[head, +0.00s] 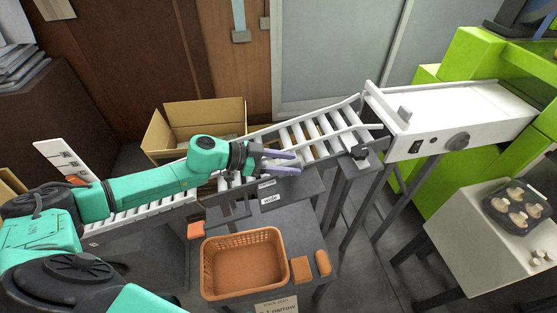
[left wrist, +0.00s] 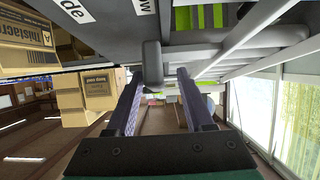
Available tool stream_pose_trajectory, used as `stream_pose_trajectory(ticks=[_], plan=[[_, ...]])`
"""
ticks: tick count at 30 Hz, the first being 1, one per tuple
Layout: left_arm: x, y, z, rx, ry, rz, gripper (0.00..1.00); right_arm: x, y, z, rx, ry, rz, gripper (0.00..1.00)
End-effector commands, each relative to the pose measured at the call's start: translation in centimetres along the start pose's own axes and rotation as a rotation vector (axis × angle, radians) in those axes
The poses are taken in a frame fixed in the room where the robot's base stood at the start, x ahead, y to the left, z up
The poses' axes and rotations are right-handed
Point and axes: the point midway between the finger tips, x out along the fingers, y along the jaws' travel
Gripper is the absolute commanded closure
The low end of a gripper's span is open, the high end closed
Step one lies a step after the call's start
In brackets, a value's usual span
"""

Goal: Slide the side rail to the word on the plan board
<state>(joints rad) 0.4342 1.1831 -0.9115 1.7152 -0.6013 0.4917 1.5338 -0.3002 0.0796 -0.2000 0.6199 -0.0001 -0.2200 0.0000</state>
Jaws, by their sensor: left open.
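The white side rail (head: 350,130) lies along the roller conveyor, partly hidden behind my left gripper. My left gripper (head: 298,162) is open over the conveyor's near edge, its purple fingers pointing right. In the left wrist view, a rounded grey handle (left wrist: 152,66) stands between the open fingertips (left wrist: 160,74); I cannot tell whether they touch it. Labels reading "narrow" (head: 267,183) and "wide" (head: 271,198) lie on the grey plate below the gripper. The plan board (head: 276,305) at the bottom edge is cut off; "narrow" is readable on it. My right gripper is out of view.
An orange basket (head: 204,270) stands on the grey table, with orange blocks (head: 301,269) to its right. A cardboard box (head: 166,139) stands behind the conveyor. A white machine (head: 480,102) sits at its right end. A tray of mushrooms (head: 497,208) is at far right.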

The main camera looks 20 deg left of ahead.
Motion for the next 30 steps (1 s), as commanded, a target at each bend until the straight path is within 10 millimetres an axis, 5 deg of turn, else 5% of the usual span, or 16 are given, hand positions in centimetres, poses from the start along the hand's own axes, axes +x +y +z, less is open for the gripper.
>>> stream_pose_trajectory(ticks=[11, 24, 30], plan=[[-5.7, 0.0, 0.5, -0.001, -0.009, 0.001, 0.47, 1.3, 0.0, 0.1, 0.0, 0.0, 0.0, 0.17], [-13.1, -0.1, -0.2, 0.002, -0.007, 0.001, 0.47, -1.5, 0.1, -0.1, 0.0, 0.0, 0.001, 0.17], [-14.5, -0.2, 0.1, 0.001, -0.001, -0.002, 0.47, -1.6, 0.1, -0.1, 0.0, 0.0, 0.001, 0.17]])
